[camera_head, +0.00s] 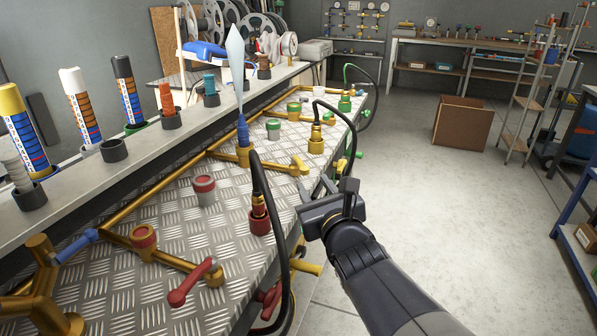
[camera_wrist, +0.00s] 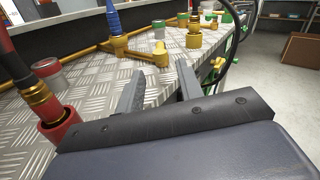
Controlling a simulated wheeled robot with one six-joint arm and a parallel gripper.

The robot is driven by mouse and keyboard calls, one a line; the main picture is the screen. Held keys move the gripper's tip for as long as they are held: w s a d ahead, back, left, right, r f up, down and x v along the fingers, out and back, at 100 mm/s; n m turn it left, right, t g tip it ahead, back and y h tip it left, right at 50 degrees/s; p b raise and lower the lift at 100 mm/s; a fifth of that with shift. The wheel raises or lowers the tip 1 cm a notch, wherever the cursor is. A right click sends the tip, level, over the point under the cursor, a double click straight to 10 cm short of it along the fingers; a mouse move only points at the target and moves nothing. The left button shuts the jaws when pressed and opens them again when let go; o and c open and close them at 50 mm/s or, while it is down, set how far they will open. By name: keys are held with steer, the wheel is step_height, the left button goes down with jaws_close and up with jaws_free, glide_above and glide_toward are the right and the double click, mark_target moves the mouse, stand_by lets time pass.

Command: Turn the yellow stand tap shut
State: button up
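The yellow tap (camera_head: 299,166) sits at the end of a short yellow pipe near the bench's right edge. In the wrist view this tap (camera_wrist: 161,53) is just beyond the fingertips; its exact handle angle is hard to tell. At the pipe's other end a blue nozzle (camera_head: 243,131) stands upright in a yellow fitting (camera_head: 243,156), with a pale blue jet (camera_head: 235,65) rising above it. My gripper (camera_head: 320,186) is open and empty, beside the bench edge, in front of the tap and apart from it. Its fingers also show in the wrist view (camera_wrist: 160,70).
A red socket (camera_head: 260,222) with a black hose stands close left of my gripper. A yellow socket (camera_head: 316,145) with another hose stands behind the tap. A red lever (camera_head: 195,283) is at the front. Open floor (camera_head: 430,210) lies to the right.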

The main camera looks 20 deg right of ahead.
mark_target(299, 163)
steer(key=shift+s, duration=0.9)
steer(key=shift+c, duration=0.4)
